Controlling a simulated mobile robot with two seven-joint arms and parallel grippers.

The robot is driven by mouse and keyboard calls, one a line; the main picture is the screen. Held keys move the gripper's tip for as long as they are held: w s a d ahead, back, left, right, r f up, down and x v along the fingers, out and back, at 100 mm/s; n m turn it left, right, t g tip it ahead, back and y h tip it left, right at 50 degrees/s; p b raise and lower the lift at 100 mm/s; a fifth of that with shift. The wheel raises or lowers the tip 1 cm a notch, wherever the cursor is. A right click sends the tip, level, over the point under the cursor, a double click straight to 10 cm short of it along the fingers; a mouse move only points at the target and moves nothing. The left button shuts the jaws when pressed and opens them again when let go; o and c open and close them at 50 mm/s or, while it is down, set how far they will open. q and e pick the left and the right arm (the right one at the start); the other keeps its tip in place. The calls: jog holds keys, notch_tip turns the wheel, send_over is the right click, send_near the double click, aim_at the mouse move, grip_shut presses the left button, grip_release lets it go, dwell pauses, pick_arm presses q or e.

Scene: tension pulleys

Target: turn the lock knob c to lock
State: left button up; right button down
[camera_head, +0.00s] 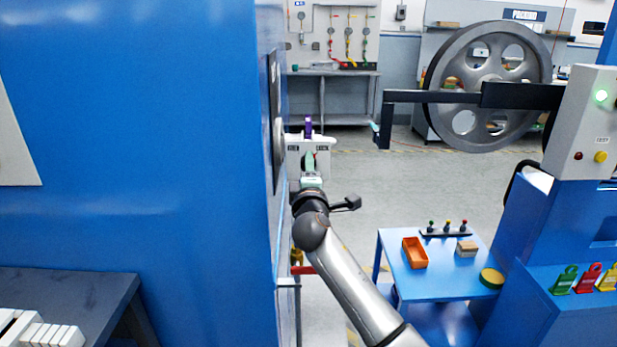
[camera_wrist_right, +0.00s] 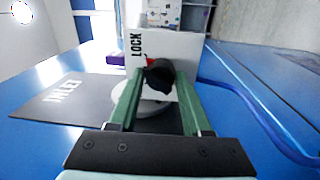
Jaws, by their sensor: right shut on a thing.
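The lock knob (camera_wrist_right: 158,76) is dark with a red mark and sits in front of a white plate (camera_wrist_right: 186,50) marked LOCK in the right wrist view. My right gripper (camera_wrist_right: 157,86) has its two green fingers on either side of the knob and is shut on it. In the head view my right gripper (camera_head: 310,166) reaches the white plate (camera_head: 322,147) at the side of the blue cabinet; the knob is hidden there by the gripper. No letter c can be read. My left gripper is not in view.
A tall blue cabinet (camera_head: 150,120) fills the left. A dark INLET plate (camera_wrist_right: 66,100) and a blue cable (camera_wrist_right: 245,95) are near the knob. A large grey wheel (camera_head: 470,55) and a blue table (camera_head: 455,275) stand right. Open floor lies between.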

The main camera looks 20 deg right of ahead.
jog(key=shift+d+f+m+h+b, duration=0.15)
jog(key=shift+m+b, duration=0.15)
jog(key=shift+m, duration=0.25)
jog(key=shift+a+f+m+h+b, duration=0.15)
jog(key=shift+m+b, duration=0.1)
jog(key=shift+m, duration=0.3)
jog(key=shift+d, duration=0.1)
jog(key=shift+c, duration=2)
grip_release()
jog(key=shift+d, duration=0.1)
jog(key=shift+r, duration=0.15)
